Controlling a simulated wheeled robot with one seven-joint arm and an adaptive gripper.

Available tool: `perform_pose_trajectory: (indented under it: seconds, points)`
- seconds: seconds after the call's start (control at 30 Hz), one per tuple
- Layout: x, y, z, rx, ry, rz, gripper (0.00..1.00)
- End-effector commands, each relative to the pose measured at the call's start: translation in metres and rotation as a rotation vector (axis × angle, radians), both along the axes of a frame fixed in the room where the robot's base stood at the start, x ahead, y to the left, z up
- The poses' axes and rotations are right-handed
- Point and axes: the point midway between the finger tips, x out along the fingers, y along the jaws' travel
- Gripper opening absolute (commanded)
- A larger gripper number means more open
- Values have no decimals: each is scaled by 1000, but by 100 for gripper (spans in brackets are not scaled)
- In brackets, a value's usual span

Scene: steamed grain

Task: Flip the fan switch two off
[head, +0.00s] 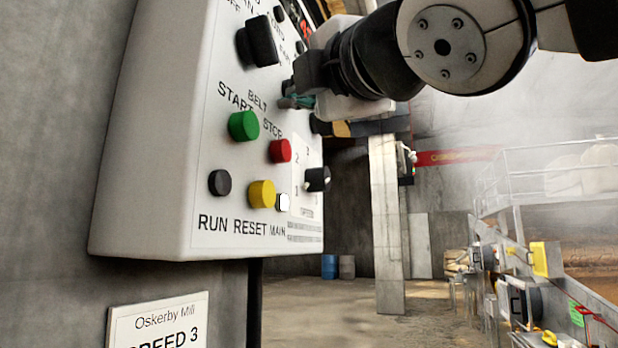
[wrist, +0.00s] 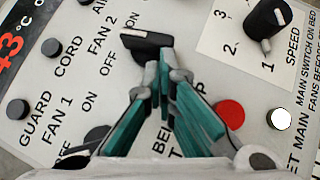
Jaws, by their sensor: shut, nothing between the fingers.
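The fan two switch (wrist: 150,42) is a black handle with a pale mark at its left end, beside the FAN 2, ON and OFF lettering in the wrist view. The pale mark appears nearer to ON than to OFF. My gripper (wrist: 164,72) is shut and empty, its teal-padded fingertips just below the handle in the picture; I cannot tell if they touch it. In the head view my gripper (head: 297,101) is against the right part of the white control panel (head: 150,150), and I cannot clearly pick out the fan two switch there.
Close by are a large black knob (head: 260,41), the green start button (head: 243,126), the red stop button (head: 280,151), a yellow button (head: 262,194) and the speed knob (head: 317,179). Open floor lies right of the panel.

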Motion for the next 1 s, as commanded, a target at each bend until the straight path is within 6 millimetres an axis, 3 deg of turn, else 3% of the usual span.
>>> perform_pose_trajectory:
  seconds: [1.0]
  points:
    - [3,-1,-4,-25,-68,0,0]
